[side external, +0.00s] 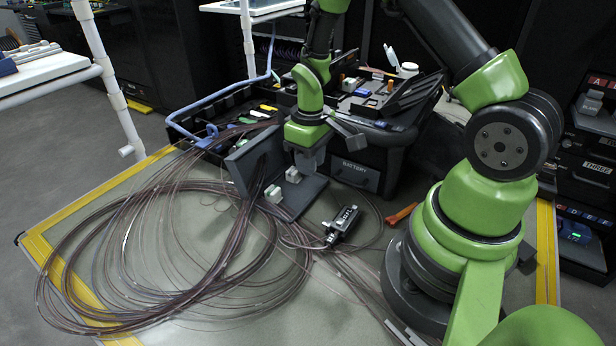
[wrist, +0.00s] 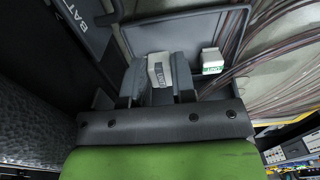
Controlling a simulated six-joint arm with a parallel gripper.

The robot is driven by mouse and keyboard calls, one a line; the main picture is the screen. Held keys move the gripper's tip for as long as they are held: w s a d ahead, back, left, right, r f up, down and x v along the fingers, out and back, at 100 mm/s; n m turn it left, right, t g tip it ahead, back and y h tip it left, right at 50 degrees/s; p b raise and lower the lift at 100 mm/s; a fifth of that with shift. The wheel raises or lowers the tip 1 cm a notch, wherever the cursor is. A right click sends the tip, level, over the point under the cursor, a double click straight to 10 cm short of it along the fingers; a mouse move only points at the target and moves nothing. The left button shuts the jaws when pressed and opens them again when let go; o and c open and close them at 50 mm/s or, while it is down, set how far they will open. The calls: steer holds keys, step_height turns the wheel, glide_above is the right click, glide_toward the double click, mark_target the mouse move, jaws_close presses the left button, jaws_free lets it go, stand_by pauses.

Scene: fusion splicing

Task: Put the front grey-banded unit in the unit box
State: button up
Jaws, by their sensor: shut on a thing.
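A white unit with a grey band (wrist: 160,70) sits between the two fingers of my gripper (wrist: 159,88) in the wrist view. My gripper is shut on it. In the side view a white unit (side external: 273,194) is nearer the camera. I cannot clearly identify the unit box.
A large loose coil of thin brown cable (side external: 130,250) covers the left of the bench. A small black device (side external: 343,222) and an orange tool (side external: 400,214) lie right of the stand. A dark case labelled BATTERY (side external: 355,172) and cluttered trays stand behind.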

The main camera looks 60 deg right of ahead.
mark_target(310, 189)
steer(key=shift+f, duration=2.05)
steer(key=shift+f, duration=0.15)
steer(key=o, duration=0.9)
step_height(310, 189, up, 12)
steer(key=shift+f, duration=0.1)
steer(key=s+a+r+m+t, duration=0.25)
steer(key=a+r, duration=0.25)
steer(key=r, duration=0.7)
steer(key=s+a+r+t+y, duration=0.1)
steer(key=s+a+r+t, duration=0.1)
steer(key=s, duration=0.3)
steer(key=s+a+r+m+t+y, duration=0.1)
steer(key=s+a+r+t, duration=0.1)
steer(key=s+a+r, duration=0.2)
steer(key=s, duration=0.2)
steer(key=shift+s+t, duration=0.3)
steer(key=shift+t, duration=0.05)
